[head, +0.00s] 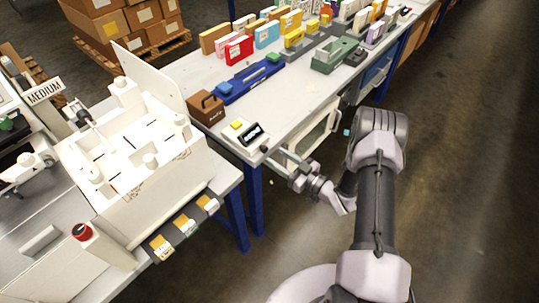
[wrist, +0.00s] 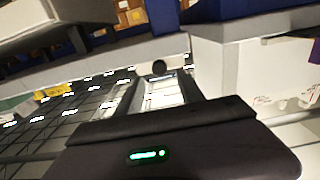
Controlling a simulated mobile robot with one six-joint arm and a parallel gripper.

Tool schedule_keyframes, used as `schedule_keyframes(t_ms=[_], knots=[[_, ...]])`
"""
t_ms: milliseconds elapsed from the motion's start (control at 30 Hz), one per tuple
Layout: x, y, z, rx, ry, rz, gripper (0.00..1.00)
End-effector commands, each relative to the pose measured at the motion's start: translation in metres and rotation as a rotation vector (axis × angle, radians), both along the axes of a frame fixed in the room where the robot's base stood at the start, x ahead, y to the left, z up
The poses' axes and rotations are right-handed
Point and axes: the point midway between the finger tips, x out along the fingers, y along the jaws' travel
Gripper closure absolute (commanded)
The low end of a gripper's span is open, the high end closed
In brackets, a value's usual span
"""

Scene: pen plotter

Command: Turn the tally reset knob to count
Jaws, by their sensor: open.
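A small white box with a dark display (head: 251,133) sits at the near left corner of the grey bench. A small dark round knob (head: 264,149) shows at its front edge, and a dark round knob (wrist: 158,67) is near the middle of the wrist view. I cannot read any marking at the knob. My gripper (head: 277,168) is just in front of the bench corner, close to the knob. It is open with nothing between its jaws. In the wrist view its dark body fills the bottom, and the knob appears beyond it, apart from it.
A white plotter-like machine (head: 130,150) stands on the left table. Several coloured boxes line the bench's back. The floor right of my arm is clear.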

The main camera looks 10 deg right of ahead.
Motion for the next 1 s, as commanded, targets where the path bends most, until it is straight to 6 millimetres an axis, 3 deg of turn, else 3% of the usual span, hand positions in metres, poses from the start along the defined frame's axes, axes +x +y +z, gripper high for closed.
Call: schedule_keyframes(t_ms=[200, 533, 767, 1000], knots=[[0.030, 0.022, -0.001, -0.001, -0.001, 0.000, 0.55], [0.035, 0.025, 0.001, 0.001, -0.001, -0.001, 0.55], [0.035, 0.025, 0.001, 0.000, 0.000, -0.001, 1.00], [0.034, 0.025, -0.001, -0.080, -0.058, -0.001, 1.00]])
